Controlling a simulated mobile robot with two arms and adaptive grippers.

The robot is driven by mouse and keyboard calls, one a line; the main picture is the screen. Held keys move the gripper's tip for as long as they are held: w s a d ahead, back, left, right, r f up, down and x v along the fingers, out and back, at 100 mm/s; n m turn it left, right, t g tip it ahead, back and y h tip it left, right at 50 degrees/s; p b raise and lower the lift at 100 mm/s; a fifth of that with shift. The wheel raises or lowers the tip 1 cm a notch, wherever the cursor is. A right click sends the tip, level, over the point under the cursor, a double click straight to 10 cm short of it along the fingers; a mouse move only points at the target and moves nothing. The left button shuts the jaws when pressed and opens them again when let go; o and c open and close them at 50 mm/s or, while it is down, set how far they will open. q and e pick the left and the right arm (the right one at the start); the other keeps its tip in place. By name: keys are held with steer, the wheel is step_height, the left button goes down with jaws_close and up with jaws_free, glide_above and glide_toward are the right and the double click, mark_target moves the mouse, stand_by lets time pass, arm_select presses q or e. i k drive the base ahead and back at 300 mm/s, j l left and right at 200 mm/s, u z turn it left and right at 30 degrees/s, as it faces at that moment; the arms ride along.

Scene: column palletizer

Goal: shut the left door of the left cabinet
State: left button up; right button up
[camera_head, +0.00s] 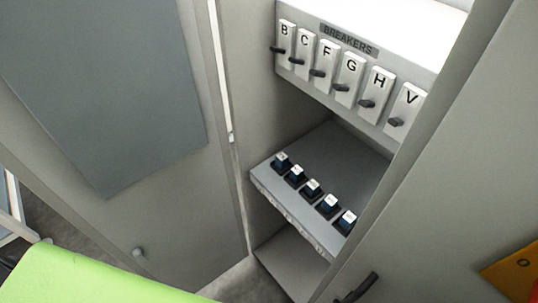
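A grey cabinet (290,265) stands open in the head view, with its inside showing between two door panels. The left door (175,205) is swung open to the left, its hinge edge beside the cabinet's left wall. It carries a large darker grey panel (110,90) and a small round knob (138,253) near the bottom. The right door (440,190) stands open at the right, with a black handle (358,290) low on it. The frame does not show which cabinet this is. Neither of my grippers is in view.
Inside are a white box labelled BREAKERS (350,38) with several lettered levers, and a shelf (345,155) bearing several small blue-and-white switches. An orange sign (515,268) is at the right edge. Grey floor (235,280) shows below the left door.

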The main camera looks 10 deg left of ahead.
mark_target(112, 112)
steer(key=k+j+z, duration=0.15)
steer(key=j, duration=0.25)
steer(key=j+z, duration=0.15)
steer(key=j, duration=0.3)
steer(key=k+j+z, duration=0.15)
steer(key=j, duration=0.25)
steer(key=j+z, duration=0.25)
steer(key=j, duration=0.2)
steer(key=k+j+z, duration=0.2)
steer(key=j, duration=0.25)
steer(key=j+z, duration=0.25)
steer(key=j, duration=0.2)
steer(key=k+j+z, duration=0.2)
steer(key=j, duration=0.2)
steer(key=k+j+z, duration=0.1)
steer(key=j+z, duration=0.15)
steer(key=j, duration=0.15)
steer(key=k+j+z, duration=0.2)
steer(key=j, duration=0.15)
